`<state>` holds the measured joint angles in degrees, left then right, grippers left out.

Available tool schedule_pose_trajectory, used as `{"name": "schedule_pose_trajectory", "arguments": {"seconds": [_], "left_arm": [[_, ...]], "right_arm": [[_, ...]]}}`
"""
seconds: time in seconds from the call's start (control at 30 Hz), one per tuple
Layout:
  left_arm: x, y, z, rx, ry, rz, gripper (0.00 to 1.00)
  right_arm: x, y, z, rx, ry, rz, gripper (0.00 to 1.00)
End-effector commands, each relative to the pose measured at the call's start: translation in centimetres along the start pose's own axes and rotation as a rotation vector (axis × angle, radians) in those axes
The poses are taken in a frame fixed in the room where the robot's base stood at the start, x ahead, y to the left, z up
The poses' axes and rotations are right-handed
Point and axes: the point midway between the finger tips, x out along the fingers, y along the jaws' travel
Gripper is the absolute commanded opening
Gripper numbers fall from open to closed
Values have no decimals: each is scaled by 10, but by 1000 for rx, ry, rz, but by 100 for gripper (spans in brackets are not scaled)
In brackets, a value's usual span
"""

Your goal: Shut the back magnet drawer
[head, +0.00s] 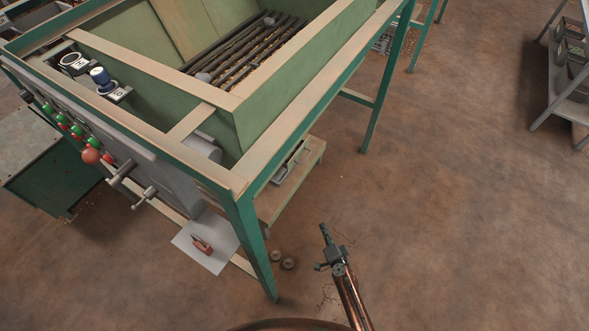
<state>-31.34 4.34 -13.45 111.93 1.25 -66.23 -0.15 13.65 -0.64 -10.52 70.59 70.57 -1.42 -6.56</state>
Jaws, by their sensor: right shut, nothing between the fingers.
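A green hopper (323,40) with wooden rims stands in a teal frame at the upper left. Several dark parallel bars (245,58) lie across its inside. I cannot tell for sure which part is the back magnet drawer or how far out it stands. My right gripper (324,230) is over the bare floor, right of the frame's near corner leg (252,245) and apart from it. Its fingers are together and empty. My left gripper is not in view.
A grey panel with green and red buttons and a red knob (90,156) faces left; two handles (145,198) stick out near it. A low wooden trolley (300,178) stands under the frame. The floor at right is clear up to a grey rack (562,112).

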Motion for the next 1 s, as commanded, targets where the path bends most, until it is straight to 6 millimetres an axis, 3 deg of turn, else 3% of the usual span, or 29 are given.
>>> {"name": "schedule_pose_trajectory", "arguments": {"seconds": [0.03, 0.13, 0.3, 0.4, 0.53, 0.67, 1.0], "left_arm": [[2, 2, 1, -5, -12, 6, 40], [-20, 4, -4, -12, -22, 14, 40], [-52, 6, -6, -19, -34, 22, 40], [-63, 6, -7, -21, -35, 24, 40], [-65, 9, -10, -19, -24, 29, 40], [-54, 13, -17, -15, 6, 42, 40], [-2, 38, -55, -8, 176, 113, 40]], "right_arm": [[27, -12, 5, 74, 22, -53, 0], [60, -62, -4, 210, 61, -155, 0], [86, -122, -14, 374, 86, -271, 0], [91, -141, -18, 419, 89, -304, 0], [98, -152, -21, 434, 90, -317, 0], [114, -156, -24, 432, 90, -317, 0], [178, -170, -32, 433, 89, -312, 0]]}}
